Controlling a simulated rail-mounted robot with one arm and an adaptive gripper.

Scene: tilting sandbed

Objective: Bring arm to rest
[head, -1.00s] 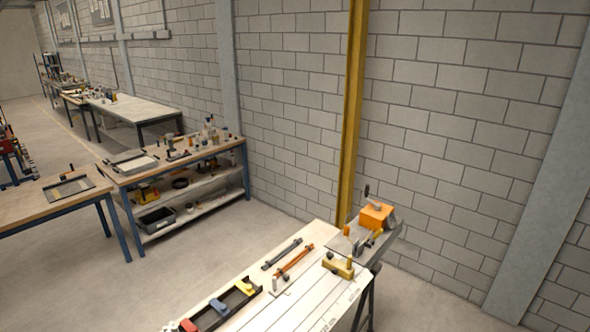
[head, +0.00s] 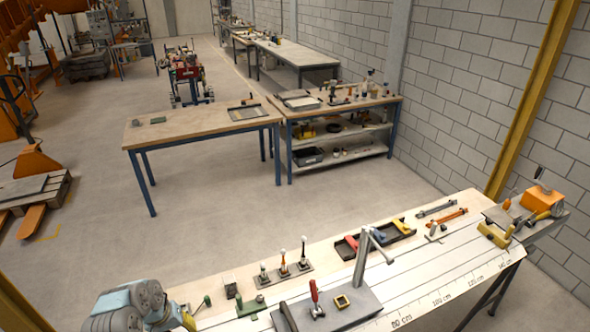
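Part of my arm, a rounded grey and pale blue joint (head: 125,308), shows at the lower left of the head view, at the left end of the long workbench. The rest of the arm is cut off by the picture's edge. My gripper is not in view, so I cannot see whether it is open or shut or holds anything.
The long bench (head: 455,262), marked in cm, carries a grey block with an upright post (head: 362,258), a rack of coloured pieces (head: 376,238) and an orange block (head: 541,199) at its right end. A wooden table (head: 190,127) stands behind. Floor between is clear.

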